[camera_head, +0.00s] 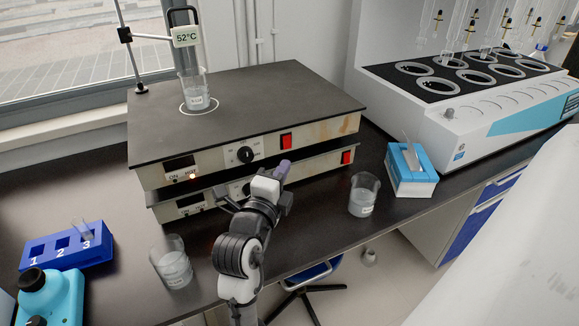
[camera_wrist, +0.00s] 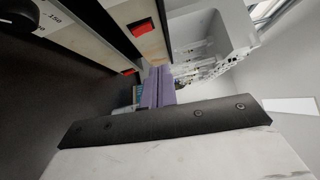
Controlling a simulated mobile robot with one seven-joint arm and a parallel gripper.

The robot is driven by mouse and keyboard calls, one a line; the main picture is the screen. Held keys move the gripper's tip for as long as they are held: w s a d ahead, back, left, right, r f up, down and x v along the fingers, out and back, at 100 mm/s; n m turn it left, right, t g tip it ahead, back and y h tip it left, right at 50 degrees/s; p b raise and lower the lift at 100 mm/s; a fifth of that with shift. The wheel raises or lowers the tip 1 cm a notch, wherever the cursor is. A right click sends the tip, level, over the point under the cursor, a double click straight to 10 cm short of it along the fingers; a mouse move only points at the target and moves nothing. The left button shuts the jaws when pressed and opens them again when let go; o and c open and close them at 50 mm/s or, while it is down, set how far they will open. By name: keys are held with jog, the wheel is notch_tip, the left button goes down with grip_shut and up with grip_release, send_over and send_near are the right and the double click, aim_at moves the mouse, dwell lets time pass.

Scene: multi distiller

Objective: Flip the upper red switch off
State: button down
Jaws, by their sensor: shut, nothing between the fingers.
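The upper red switch (camera_head: 286,141) is on the front panel of the upper hot plate (camera_head: 250,146), right of its black knob. It also shows in the wrist view (camera_wrist: 142,27), near the top. A lower red switch (camera_head: 346,157) is on the lower unit, further right; the wrist view shows it too (camera_wrist: 128,72). My gripper (camera_head: 284,168) is in front of the panels, just below the upper switch in the head view. Its purple fingers (camera_wrist: 158,85) are closed together and empty. They appear apart from both switches.
A beaker (camera_head: 364,195) stands right of my arm and another (camera_head: 173,264) to its left. A beaker (camera_head: 195,90) sits on the upper plate under a 52°C display (camera_head: 185,37). A blue-white box (camera_head: 411,172) stands right, a blue rack (camera_head: 66,247) left.

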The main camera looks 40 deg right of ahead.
jog(key=shift+r+b+v, duration=0.15)
jog(key=shift+v, duration=0.65)
jog(key=shift+r+b+v, duration=0.15)
jog(key=shift+r+v, duration=0.05)
jog(key=shift+v, duration=0.65)
